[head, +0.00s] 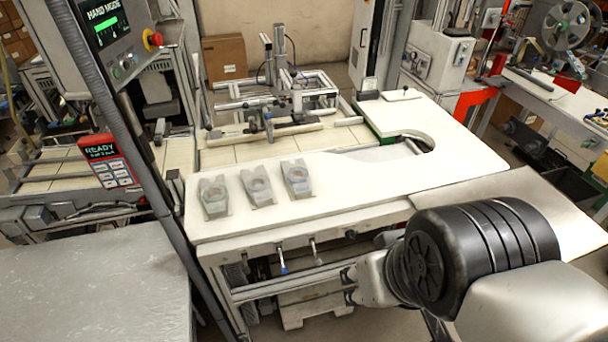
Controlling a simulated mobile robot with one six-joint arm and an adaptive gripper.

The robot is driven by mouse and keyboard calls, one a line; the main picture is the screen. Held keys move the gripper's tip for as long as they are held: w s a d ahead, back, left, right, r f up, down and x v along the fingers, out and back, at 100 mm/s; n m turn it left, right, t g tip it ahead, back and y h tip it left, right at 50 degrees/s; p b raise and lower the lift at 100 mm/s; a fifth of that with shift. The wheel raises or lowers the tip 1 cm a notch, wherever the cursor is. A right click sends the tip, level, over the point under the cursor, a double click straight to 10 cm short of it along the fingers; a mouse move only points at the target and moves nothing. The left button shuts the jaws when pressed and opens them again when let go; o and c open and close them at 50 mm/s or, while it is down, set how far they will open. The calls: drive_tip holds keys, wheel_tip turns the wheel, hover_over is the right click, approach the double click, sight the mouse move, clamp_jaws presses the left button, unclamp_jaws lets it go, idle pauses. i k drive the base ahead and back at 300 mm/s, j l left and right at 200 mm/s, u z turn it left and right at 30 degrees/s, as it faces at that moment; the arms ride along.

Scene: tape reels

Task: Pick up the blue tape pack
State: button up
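The middle one (257,187) looks grey, and the left one (214,197) looks faintly green. My gripper (347,286) is below and to the right of them, in front of the table's front edge. Its fingertips appear apart with nothing between them. It touches none of the packs. My dark wrist hides part of the table's underside.
The white table (445,172) has clear room right of the packs, with a round cutout farther back. A metal frame fixture (285,100) stands behind. A dark post (135,150) rises at left, beside a red keypad (106,160). A grey worktop (95,285) fills the lower left.

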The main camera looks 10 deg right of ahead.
sight(298, 179)
drive_tip(key=i+l+u, duration=0.25)
drive_tip(key=u, duration=0.2)
drive_tip(key=i+l+u, duration=0.65)
drive_tip(key=l+u, duration=0.25)
